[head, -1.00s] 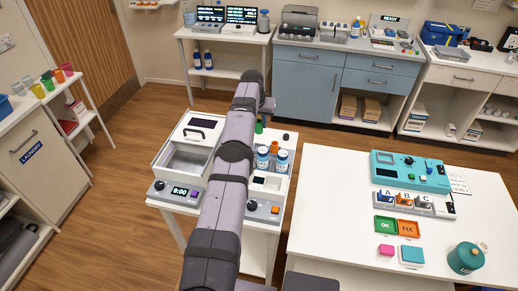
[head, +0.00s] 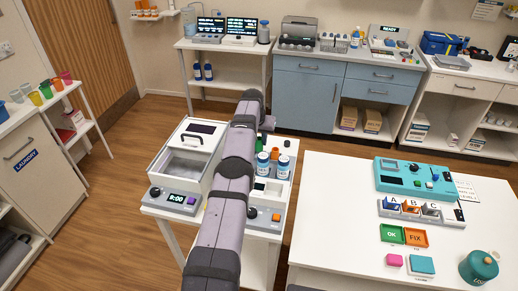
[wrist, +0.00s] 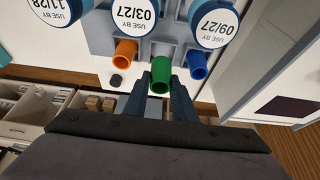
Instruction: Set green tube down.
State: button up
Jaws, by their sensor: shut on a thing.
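The green tube (wrist: 160,78) is between the two fingers of my gripper (wrist: 160,84) in the wrist view, and the gripper is shut on it. An orange tube (wrist: 125,50) is to its left and a blue tube (wrist: 197,66) to its right, both at a grey rack (wrist: 178,47). The green tube is at the rack's edge between them; I cannot tell whether its far end is seated or free. In the head view a small part of green shows beside my arm, which hides the gripper.
Several white-capped bottles, one marked 03/27 (wrist: 143,14), stand close behind the tubes. A dark round cap (wrist: 117,80) lies on the white surface. In the head view a lidded bath (head: 185,160) is left of my arm; a white table (head: 335,215) with devices is right.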

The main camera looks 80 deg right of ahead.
aim_at(259, 147)
jog(key=shift+f+p, duration=0.45)
jog(key=shift+f, duration=1.5)
jog(key=shift+f, duration=0.15)
jog(key=o, duration=1)
jog(key=shift+b+v, duration=0.35)
jog(key=shift+v, duration=0.6)
jog(key=b+v, duration=0.3)
jog(key=v, duration=0.7)
jog(key=shift+r, duration=0.2)
